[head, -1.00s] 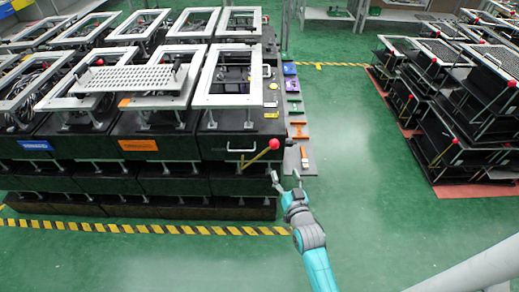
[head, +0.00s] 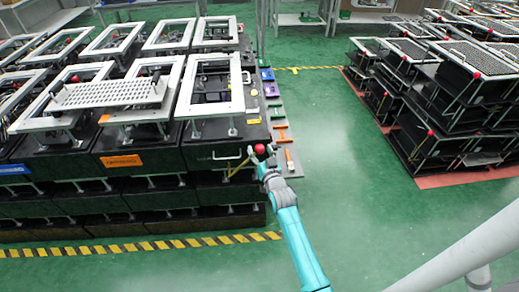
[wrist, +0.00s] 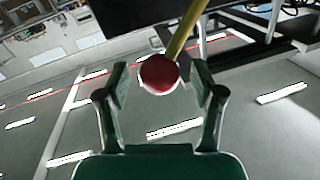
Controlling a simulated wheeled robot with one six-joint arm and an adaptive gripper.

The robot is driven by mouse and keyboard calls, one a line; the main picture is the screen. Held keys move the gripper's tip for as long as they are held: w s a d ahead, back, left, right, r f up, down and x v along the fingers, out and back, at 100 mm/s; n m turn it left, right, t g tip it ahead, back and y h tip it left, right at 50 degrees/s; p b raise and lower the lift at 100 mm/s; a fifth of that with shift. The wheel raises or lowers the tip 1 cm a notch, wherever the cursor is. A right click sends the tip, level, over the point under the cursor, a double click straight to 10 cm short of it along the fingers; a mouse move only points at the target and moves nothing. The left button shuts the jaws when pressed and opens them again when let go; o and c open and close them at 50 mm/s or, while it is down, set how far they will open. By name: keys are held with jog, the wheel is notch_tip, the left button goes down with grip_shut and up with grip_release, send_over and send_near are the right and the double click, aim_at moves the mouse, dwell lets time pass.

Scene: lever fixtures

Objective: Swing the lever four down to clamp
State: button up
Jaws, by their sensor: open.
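A lever with a yellow rod (head: 240,168) and a red ball knob (head: 260,149) slants up and to the right from the near right corner of the black fixture block. No number shows on it. My gripper (head: 261,152) is open at the knob, with one finger on each side of it. In the wrist view the red knob (wrist: 158,74) sits between the open fingertips (wrist: 160,70), with visible gaps on both sides. The yellow rod (wrist: 187,30) runs up and to the right from it. The lever's pivot is not clear.
Black fixture blocks with white frames (head: 210,85) fill the left. A yellow-black floor stripe (head: 150,245) runs in front. More black racks (head: 450,110) stand at right. The green aisle (head: 345,180) between is clear.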

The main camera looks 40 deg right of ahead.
jog(key=shift+w+d, duration=0.25)
jog(key=shift+w, duration=0.3)
grip_shut()
jog(key=shift+f, duration=0.1)
